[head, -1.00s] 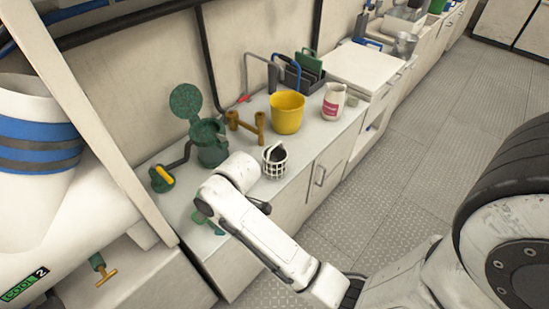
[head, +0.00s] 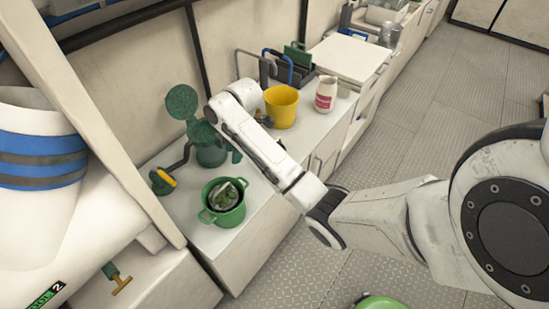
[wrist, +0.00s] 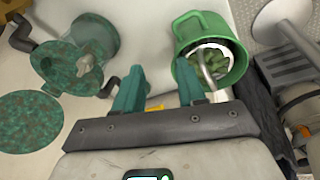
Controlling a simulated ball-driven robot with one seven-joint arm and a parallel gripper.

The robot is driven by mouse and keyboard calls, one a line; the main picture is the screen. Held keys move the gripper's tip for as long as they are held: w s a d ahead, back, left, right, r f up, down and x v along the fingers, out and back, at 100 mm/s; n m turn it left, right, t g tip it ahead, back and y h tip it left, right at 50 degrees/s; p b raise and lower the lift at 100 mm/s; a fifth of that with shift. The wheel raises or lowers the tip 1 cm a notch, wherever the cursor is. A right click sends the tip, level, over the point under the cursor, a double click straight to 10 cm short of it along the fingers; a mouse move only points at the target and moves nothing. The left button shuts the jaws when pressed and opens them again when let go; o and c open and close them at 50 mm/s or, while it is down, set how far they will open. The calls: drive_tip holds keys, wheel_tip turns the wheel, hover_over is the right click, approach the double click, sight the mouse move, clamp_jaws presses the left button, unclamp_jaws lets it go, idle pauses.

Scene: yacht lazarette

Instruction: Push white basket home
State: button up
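A green pot (head: 224,207) with side handles stands on the counter; it also shows in the wrist view (wrist: 238,62). Inside it, the wrist view shows a white slatted rim (wrist: 222,47) with a curved pale handle. This looks like a white basket, but I cannot tell how deep it sits. In the head view the pot's contents are unclear. My gripper (wrist: 158,90) is open, with its teal fingers apart and nothing between them. It is above the counter, between the pot and a green canister (wrist: 95,40). In the head view my arm hides most of it.
The green canister (head: 211,156) has a raised mottled lid (head: 182,101) and a crank. A yellow bucket (head: 281,108) and a white jug (head: 326,95) stand farther right. A yellow-handled green tool (head: 161,181) lies left. The counter's front edge drops to floor.

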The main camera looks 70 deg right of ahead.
drive_tip(key=s+d+r+n+g, duration=0.15)
drive_tip(key=s+d, duration=0.25)
drive_tip(key=d, duration=0.7)
drive_tip(key=r+n, duration=0.1)
drive_tip(key=r, duration=0.1)
hover_over(280, 137)
drive_tip(key=shift+g+h, duration=0.35)
drive_tip(key=shift+h, duration=0.05)
drive_tip(key=f, duration=0.4)
drive_tip(key=shift+d+f+p, duration=0.2)
drive_tip(key=shift+f+p, duration=0.1)
drive_tip(key=shift+p, duration=0.1)
drive_tip(key=shift+w+f+p, duration=0.15)
drive_tip(key=shift+f+p, duration=0.25)
drive_tip(key=shift+f, duration=2.8)
drive_tip(key=shift+c, duration=0.2)
clamp_jaws()
